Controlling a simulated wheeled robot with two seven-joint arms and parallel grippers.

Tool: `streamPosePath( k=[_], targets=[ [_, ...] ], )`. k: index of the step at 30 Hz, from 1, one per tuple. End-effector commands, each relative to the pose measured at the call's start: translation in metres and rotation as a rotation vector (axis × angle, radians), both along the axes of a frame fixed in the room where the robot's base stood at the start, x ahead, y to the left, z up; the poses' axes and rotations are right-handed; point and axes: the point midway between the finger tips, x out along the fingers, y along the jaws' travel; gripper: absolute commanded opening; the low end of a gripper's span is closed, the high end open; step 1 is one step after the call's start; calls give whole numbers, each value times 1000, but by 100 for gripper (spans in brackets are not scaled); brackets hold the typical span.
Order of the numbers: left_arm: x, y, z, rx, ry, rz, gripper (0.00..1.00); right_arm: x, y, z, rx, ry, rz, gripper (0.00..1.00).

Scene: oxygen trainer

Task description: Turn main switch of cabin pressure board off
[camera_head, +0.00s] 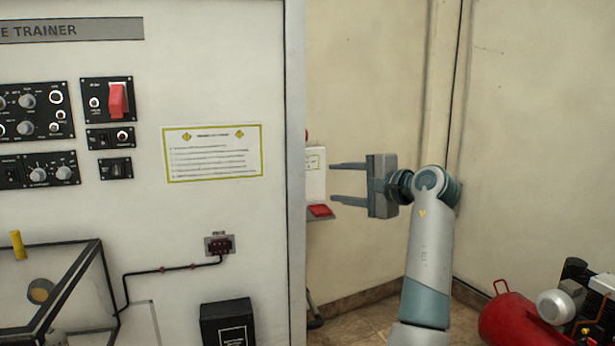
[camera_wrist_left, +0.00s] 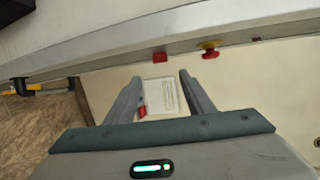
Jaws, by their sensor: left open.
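My left gripper (camera_head: 332,181) is open and empty, its fingers pointing left at a white side panel (camera_head: 314,178) just past the cabinet's edge. A red switch-like part (camera_head: 320,210) sits on a small ledge at that panel's lower end, below the fingers. In the left wrist view, a white notice (camera_wrist_left: 164,97) and a small red part (camera_wrist_left: 141,111) show between the open fingers (camera_wrist_left: 161,82), apart from them. A large red switch (camera_head: 118,100) sits on a black plate on the cabinet front. I cannot read which board is the cabin pressure one. My right gripper is out of view.
The cabinet front (camera_head: 220,80) fills the left side. In the left wrist view, a red block (camera_wrist_left: 160,57) and a red knob on yellow (camera_wrist_left: 209,49) lie beyond the fingers. A red tank (camera_head: 510,320) stands at lower right. Open space lies around my gripper.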

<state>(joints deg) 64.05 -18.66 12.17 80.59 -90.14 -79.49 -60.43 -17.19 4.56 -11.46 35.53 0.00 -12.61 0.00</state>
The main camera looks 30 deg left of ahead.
Motion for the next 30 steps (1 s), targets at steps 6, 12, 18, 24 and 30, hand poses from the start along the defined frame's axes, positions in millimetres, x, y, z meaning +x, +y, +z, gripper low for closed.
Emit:
streamPosePath(
  k=[6, 12, 18, 24, 30],
  targets=[
    [11, 39, -3, 1, 2, 3, 48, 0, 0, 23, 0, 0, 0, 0],
    [22, 72, -9, 1, 3, 2, 48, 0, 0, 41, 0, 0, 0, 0],
    [32, 100, -16, 1, 3, 0, 48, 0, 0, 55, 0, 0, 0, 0],
    [37, 115, -21, 1, 2, 0, 48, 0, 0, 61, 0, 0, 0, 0],
    [37, 119, -23, 0, 0, 0, 48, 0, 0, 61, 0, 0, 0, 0]
  ],
)
